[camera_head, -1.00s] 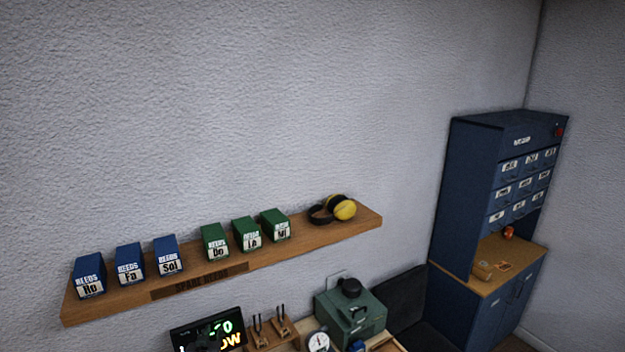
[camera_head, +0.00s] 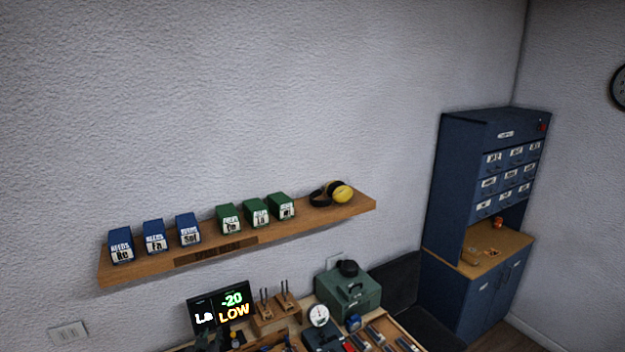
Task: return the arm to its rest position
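My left gripper (camera_head: 207,341) seems to be the small dark shape at the bottom edge, in front of the tuner display. Only its top shows, and I cannot tell whether it is open or shut or holds anything. The rest of the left arm is below the picture. My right gripper and arm are not in view.
The tuner display (camera_head: 221,308) reads "La -20 LOW". Beside it on the bench are a wooden tool stand (camera_head: 276,313), a dial gauge (camera_head: 318,316) and a green machine (camera_head: 349,291). A shelf (camera_head: 140,270) holds reed boxes and earmuffs (camera_head: 333,194). A blue cabinet (camera_head: 455,185) stands right.

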